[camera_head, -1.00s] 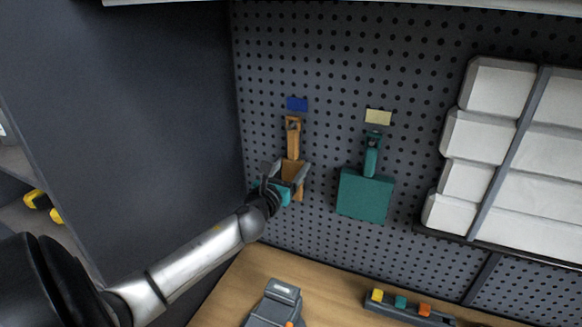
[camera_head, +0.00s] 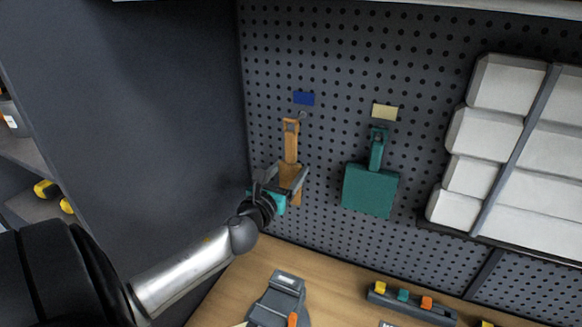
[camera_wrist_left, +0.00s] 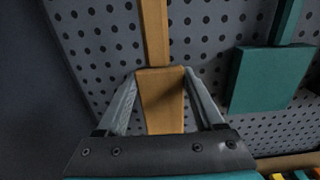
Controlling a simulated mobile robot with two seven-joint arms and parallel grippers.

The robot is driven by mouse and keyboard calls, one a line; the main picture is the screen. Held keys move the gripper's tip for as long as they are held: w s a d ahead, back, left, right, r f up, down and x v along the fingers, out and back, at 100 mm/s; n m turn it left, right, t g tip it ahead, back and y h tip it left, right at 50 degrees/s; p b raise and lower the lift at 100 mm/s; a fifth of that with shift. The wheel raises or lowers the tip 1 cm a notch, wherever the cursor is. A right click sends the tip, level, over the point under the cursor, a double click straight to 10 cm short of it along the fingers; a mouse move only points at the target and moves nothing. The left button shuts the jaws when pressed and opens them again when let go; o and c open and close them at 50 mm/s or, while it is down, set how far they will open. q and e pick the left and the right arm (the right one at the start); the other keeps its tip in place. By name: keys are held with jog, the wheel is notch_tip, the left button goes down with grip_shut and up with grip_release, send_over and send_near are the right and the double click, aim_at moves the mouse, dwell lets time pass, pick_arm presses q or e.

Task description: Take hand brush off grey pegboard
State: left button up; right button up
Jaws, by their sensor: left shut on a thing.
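The hand brush (camera_head: 290,145) is orange-brown, with a long handle pointing up and a hole near its top. My left gripper (camera_head: 283,178) is shut on its wider lower part. In the left wrist view the brush (camera_wrist_left: 161,100) sits between the two fingers of the left gripper (camera_wrist_left: 160,78). The grey pegboard (camera_head: 340,60) stands behind it. A bare peg (camera_head: 303,115) shows just right of the handle's top, below a blue label (camera_head: 304,98). The brush hangs upright, seemingly just in front of the board. My right gripper is out of view.
A teal dustpan-like tool (camera_head: 370,188) hangs to the right under a yellow label (camera_head: 384,111). White stacked packs (camera_head: 495,130) are further right. Below is a wooden bench (camera_head: 335,280) with a grey device (camera_head: 278,300) and a block rack (camera_head: 410,303). A dark wall is at left.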

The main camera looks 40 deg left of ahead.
pick_arm(q)
jog(key=shift+v, duration=1.3)
jog(key=v, duration=0.8)
